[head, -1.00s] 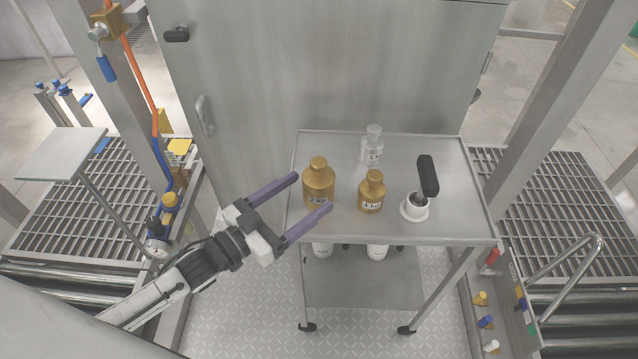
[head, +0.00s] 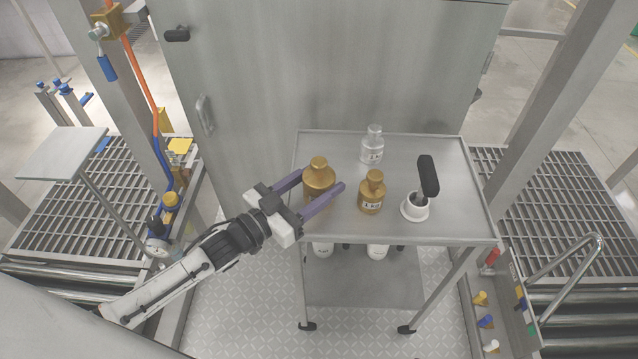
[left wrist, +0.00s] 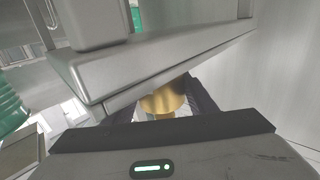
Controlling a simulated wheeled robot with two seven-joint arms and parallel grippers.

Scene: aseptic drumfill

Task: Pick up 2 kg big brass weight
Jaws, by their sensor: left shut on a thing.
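The big brass weight (head: 319,176) stands upright at the left side of the trolley's top shelf. My left gripper (head: 322,182) has its two purple fingers on either side of it and is shut on it. The near finger hides the weight's lower part and label. In the left wrist view the brass weight (left wrist: 163,100) shows between the dark fingers, partly hidden by the gripper body. A smaller brass weight marked 1 KG (head: 371,194) stands to its right, apart from the fingers. My right gripper is not in view.
The steel trolley (head: 450,215) also carries a clear, silvery weight (head: 372,146) at the back and a white cup (head: 415,207) with a black-handled tool at the right. A grey cabinet (head: 330,70) stands close behind. White containers sit on the lower shelf.

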